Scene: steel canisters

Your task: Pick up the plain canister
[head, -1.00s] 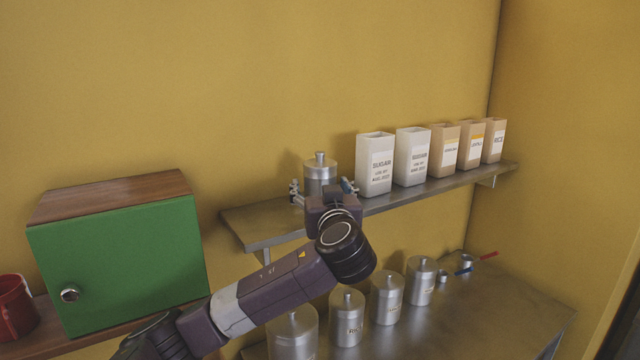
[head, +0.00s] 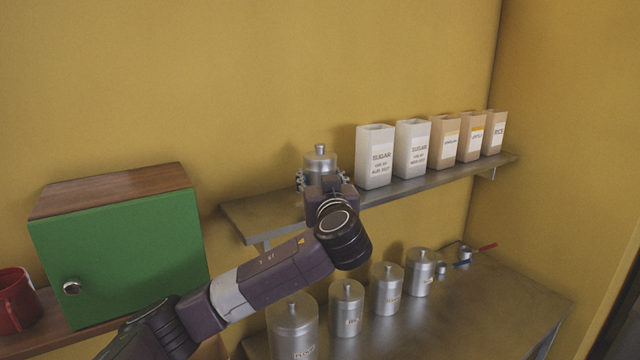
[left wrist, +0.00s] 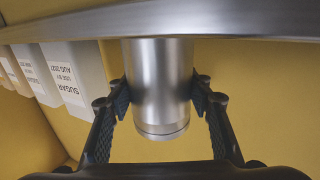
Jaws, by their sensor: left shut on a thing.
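The plain canister (head: 319,164) is a steel cylinder with a knobbed lid and no label that I can see. It stands upright at the left part of the wall shelf. My left gripper (head: 323,183) is in front of it, with a finger on each side. In the left wrist view the canister (left wrist: 160,75) appears upside down, and both finger pads of the left gripper (left wrist: 160,98) press on its sides. Its lower part is hidden by my gripper in the head view, and I see no clear gap under it. My right gripper is not in view.
White sugar boxes (head: 375,160) and tan boxes (head: 445,145) stand on the shelf (head: 262,220) to the right. Several labelled steel canisters (head: 346,308) stand on the counter (head: 490,300) below. A green cabinet (head: 120,260) and red mug (head: 14,300) are at left.

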